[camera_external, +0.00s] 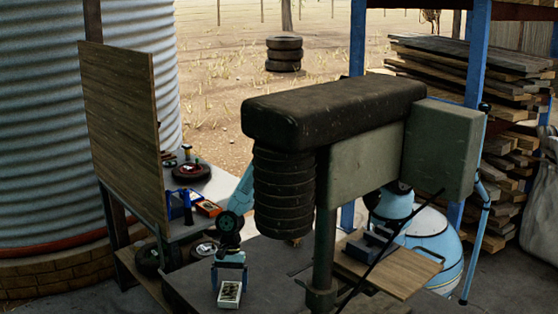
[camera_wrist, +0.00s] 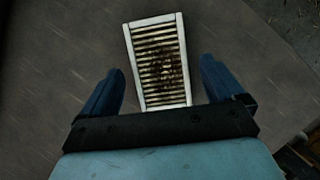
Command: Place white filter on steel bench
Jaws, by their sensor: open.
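The white filter (camera_external: 229,294) is a small rectangular frame with dirty, dark-stained pleats. It appears to lie flat on a dark grey surface (camera_external: 190,284) at the lower left. My gripper (camera_external: 229,272) is open and just above or beside it. In the wrist view, the filter (camera_wrist: 157,58) shows between my two blue fingers (camera_wrist: 160,80), with gaps on both sides, and reaches beyond the fingertips. Its near end meets the dark palm bar in the picture. A grey-topped bench (camera_external: 218,184) stands behind, at left; I cannot tell which surface is the steel bench.
A large drill press (camera_external: 365,150) stands right of my gripper and hides part of my arm. Stacked timber (camera_external: 470,70) is at right.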

